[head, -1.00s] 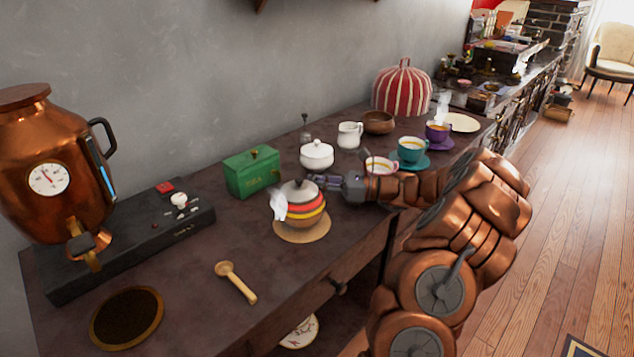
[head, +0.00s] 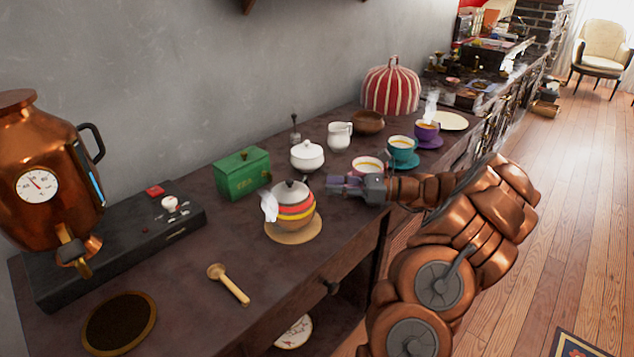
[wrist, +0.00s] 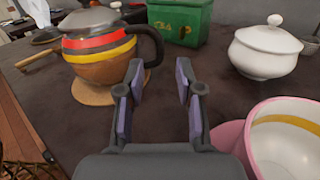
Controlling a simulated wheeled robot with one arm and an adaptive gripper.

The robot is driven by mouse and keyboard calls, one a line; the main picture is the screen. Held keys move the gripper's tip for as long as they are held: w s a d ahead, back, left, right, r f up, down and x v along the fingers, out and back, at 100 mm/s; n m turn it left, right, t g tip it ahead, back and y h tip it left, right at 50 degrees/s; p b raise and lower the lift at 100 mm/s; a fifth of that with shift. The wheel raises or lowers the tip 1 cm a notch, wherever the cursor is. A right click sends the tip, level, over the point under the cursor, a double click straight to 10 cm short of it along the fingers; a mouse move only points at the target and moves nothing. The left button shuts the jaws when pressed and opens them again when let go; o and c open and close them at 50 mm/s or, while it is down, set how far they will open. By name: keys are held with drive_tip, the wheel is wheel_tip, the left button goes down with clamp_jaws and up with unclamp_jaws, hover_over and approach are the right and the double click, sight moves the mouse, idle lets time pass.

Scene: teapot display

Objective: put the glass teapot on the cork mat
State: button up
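The glass teapot (head: 294,207), banded red and yellow with a grey lid, stands upright on the round tan cork mat (head: 309,234). In the wrist view the teapot (wrist: 98,48) is at the upper left, its dark handle facing my gripper, with the cork mat (wrist: 88,95) under its base. My gripper (head: 335,184) is right of the teapot, apart from the handle. In the wrist view its fingers (wrist: 158,82) are spread with nothing between them. The far part of the mat is hidden behind the teapot.
A pink cup (head: 368,166) is close to my gripper, at lower right in the wrist view. A green tin (head: 242,175) and white sugar pot (head: 306,157) stand behind. A wooden spoon (head: 229,284) lies in front. Bare counter separates the spoon and teapot.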

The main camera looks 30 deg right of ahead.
drive_tip(key=shift+v, duration=2.4)
